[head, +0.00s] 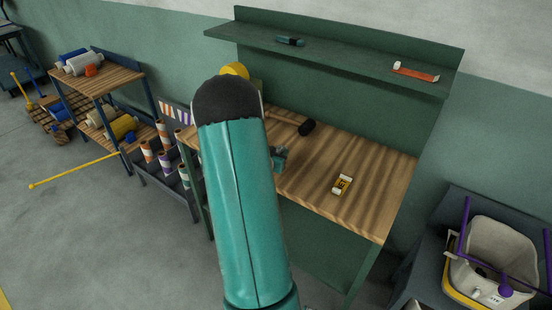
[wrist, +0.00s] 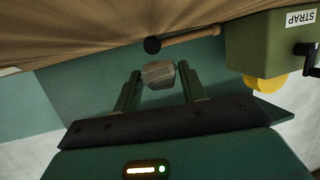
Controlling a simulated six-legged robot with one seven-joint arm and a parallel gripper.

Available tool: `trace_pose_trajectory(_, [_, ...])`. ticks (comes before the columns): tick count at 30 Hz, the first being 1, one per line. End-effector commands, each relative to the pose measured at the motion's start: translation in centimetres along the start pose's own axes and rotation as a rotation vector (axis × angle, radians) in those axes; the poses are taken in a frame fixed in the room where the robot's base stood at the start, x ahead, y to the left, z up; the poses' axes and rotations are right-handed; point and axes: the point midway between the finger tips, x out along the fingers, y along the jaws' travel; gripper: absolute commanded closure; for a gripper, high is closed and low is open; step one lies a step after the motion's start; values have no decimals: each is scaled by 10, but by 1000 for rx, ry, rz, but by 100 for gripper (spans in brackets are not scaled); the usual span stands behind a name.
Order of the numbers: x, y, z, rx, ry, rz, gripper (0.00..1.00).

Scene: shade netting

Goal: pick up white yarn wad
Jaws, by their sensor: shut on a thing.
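The white yarn wad (wrist: 158,75) looks like a small, lumpy grey-beige clump in the wrist view. It sits between the two fingertips of my gripper (wrist: 158,78), which is shut on it. The wooden bench top (wrist: 70,40) shows behind it at the top of this view; I cannot tell how far the wad is from it. In the head view my teal arm covers most of the gripper, and only a small part of the gripper (head: 280,158) shows beside the arm, over the bench. The wad is hidden there.
A green box marked STRAP (wrist: 270,45) with a yellow roll stands nearby. A shelf (head: 350,60) overhangs the back. A bin rack (head: 185,195) stands left, a pale bucket (head: 500,250) right.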

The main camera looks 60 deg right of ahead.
Motion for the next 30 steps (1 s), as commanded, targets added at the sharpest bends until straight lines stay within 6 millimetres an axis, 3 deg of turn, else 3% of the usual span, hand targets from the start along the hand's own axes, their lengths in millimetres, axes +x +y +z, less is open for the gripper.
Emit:
trace_pose_trajectory(6, [-38,31,-39,4,3,0,80])
trace_pose_trajectory(15, [-88,86,-55,3,0,1,80])
trace_pose_trajectory(21, [-101,100,-59,2,-1,1,80])
trace_pose_trajectory(30, [-103,102,-59,0,-1,1,80])
